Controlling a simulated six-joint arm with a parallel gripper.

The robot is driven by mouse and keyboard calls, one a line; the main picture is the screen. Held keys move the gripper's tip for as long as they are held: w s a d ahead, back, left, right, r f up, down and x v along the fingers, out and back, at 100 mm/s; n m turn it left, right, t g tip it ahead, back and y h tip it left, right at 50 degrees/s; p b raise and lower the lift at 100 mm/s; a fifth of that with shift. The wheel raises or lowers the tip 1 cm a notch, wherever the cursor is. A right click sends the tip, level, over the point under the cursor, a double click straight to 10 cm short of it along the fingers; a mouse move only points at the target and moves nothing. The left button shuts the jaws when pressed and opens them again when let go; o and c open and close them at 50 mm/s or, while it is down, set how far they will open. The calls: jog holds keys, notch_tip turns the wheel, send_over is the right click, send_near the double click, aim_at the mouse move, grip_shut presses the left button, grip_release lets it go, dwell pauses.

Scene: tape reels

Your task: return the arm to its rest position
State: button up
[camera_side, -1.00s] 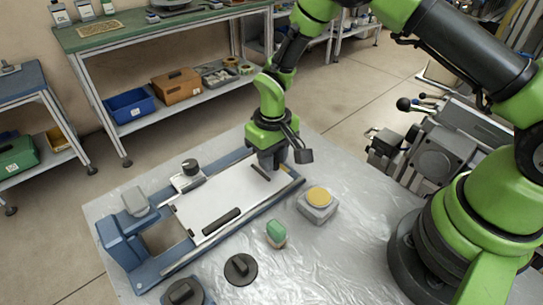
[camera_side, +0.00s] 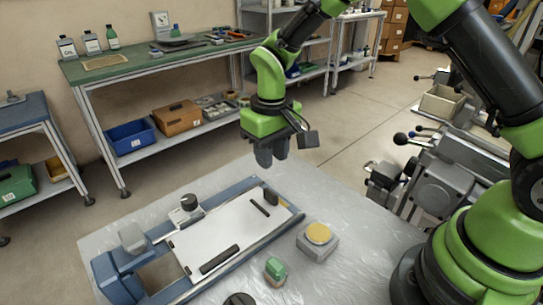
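My gripper (camera_side: 271,157) hangs in the air above the far right end of the blue fixture, pointing down. Its two dark fingers show side by side, and the space between them is too small to judge. I see nothing held in them. The arm reaches in from the upper right. A small dark block (camera_side: 271,197) stands at the far right end of the white plate (camera_side: 228,228), below my gripper and apart from it.
The blue fixture frame (camera_side: 112,270) holds the white plate on the silvery table. A yellow-topped button box (camera_side: 318,238) and a green-topped knob (camera_side: 275,270) stand to its right. A grey machine (camera_side: 440,175) is further right. A workbench (camera_side: 160,60) stands behind.

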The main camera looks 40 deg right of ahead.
jog(key=s+d+r+m+t+y, duration=0.1)
jog(key=s+d+r+t, duration=0.1)
jog(key=s+r, duration=0.55)
jog(key=s+d+r+m+t+y, duration=0.1)
jog(key=s+r+m+t, duration=0.3)
jog(key=r, duration=0.6)
jog(key=s+r+n+t, duration=0.1)
jog(key=s, duration=0.8)
jog(key=shift+d+r, duration=0.2)
jog(key=shift+d, duration=0.15)
